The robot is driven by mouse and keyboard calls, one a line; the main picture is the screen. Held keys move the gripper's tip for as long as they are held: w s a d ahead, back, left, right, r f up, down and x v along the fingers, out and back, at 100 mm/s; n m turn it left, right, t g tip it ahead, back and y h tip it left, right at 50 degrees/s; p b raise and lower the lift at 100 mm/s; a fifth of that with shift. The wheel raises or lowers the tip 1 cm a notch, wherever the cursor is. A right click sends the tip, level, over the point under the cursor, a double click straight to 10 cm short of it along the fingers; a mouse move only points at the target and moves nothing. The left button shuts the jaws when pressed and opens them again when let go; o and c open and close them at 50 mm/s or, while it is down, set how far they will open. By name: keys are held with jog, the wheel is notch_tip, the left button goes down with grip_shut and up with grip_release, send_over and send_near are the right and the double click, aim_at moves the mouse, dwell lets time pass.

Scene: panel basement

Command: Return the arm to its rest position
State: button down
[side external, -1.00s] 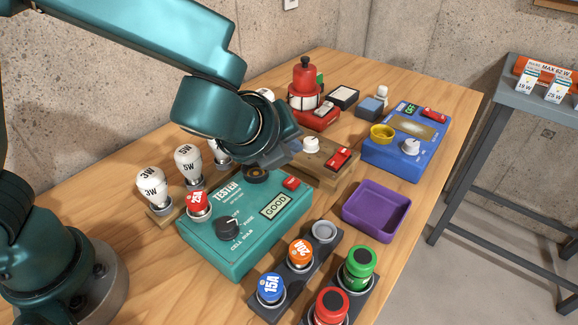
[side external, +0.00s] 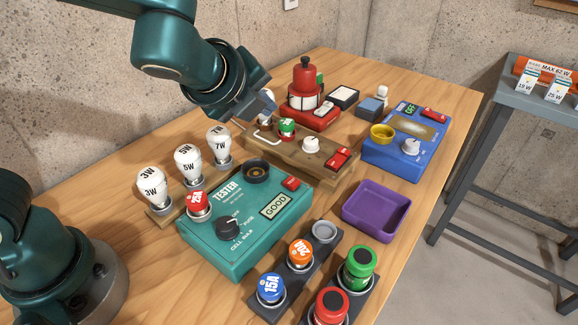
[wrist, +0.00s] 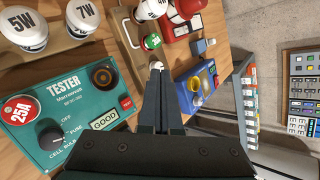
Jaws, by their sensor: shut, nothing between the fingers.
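My gripper (side external: 262,108) is shut and empty. In the side view it hangs above the back left end of the wooden block, behind the teal tester (side external: 245,222). The arm reaches in from the upper left and partly hides the back of the table. In the wrist view the closed fingers (wrist: 160,82) point toward the wooden block and the blue box (wrist: 196,88). At this angle I cannot tell the exact gap between the fingertips and the block.
Several white bulbs (side external: 188,165) stand left of the tester. The wooden block (side external: 270,150) carries a green cap, a white knob and a red switch. A red device (side external: 305,95), blue box (side external: 405,145), purple tray (side external: 350,210) and dark fuse racks (side external: 295,278) surround the tester.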

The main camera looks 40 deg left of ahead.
jog(key=s+a+r+n+g, duration=0.2)
jog(key=s+a+r+n, duration=0.1)
jog(key=s+a+n, duration=0.7)
jog(key=s+d+f+n+g+h, duration=0.1)
jog(key=s+d+f+n, duration=0.3)
jog(key=s+n, duration=0.4)
jog(key=d+n+h, duration=0.1)
jog(key=n, duration=0.3)
jog(key=shift+g+h, duration=0.3)
jog(key=shift+g, duration=0.1)
